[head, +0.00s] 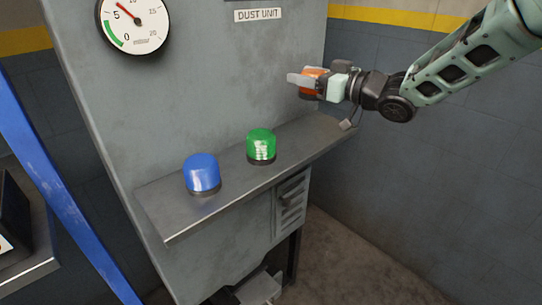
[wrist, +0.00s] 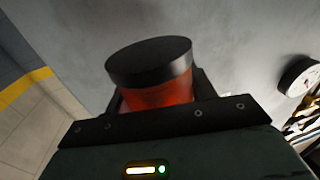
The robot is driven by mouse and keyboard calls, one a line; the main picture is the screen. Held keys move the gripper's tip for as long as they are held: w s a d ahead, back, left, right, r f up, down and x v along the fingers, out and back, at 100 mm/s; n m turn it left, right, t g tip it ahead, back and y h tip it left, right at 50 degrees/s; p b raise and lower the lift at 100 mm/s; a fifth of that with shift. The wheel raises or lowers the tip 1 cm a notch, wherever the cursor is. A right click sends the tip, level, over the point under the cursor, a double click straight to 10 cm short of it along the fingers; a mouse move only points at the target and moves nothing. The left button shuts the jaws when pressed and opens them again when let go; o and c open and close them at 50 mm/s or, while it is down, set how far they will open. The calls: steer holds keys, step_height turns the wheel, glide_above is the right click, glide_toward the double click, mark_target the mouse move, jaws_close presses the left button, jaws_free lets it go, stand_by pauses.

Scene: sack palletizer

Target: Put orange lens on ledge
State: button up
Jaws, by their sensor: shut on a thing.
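The orange lens (head: 310,82) is held by my gripper (head: 314,83) above the right part of the ledge. In the wrist view the orange lens (wrist: 160,95) sits between the fingers, with its black round base facing up and away from the palm. My gripper (wrist: 158,100) is shut on it. The ledge (head: 225,200) is a grey metal shelf on the front of the dust unit. The lens is apart from the ledge.
A blue lens (head: 202,173) and a green lens (head: 261,145) stand upright on the ledge. Its right end looks bare. A gauge (head: 133,22) and a "DUST UNIT" label (head: 259,15) are on the panel. A blue post (head: 60,165) stands at the left.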

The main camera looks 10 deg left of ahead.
mark_target(304, 98)
steer(key=f, duration=0.2)
steer(key=f+p, duration=0.1)
steer(key=f, duration=0.2)
steer(key=shift+s+a+f, duration=0.1)
steer(key=shift+a, duration=0.1)
steer(key=shift+f+p, duration=0.35)
steer(key=shift+f, duration=1.8)
steer(key=shift+f, duration=0.2)
steer(key=o, duration=1)
steer(key=shift+o, duration=0.2)
steer(key=shift+r, duration=0.15)
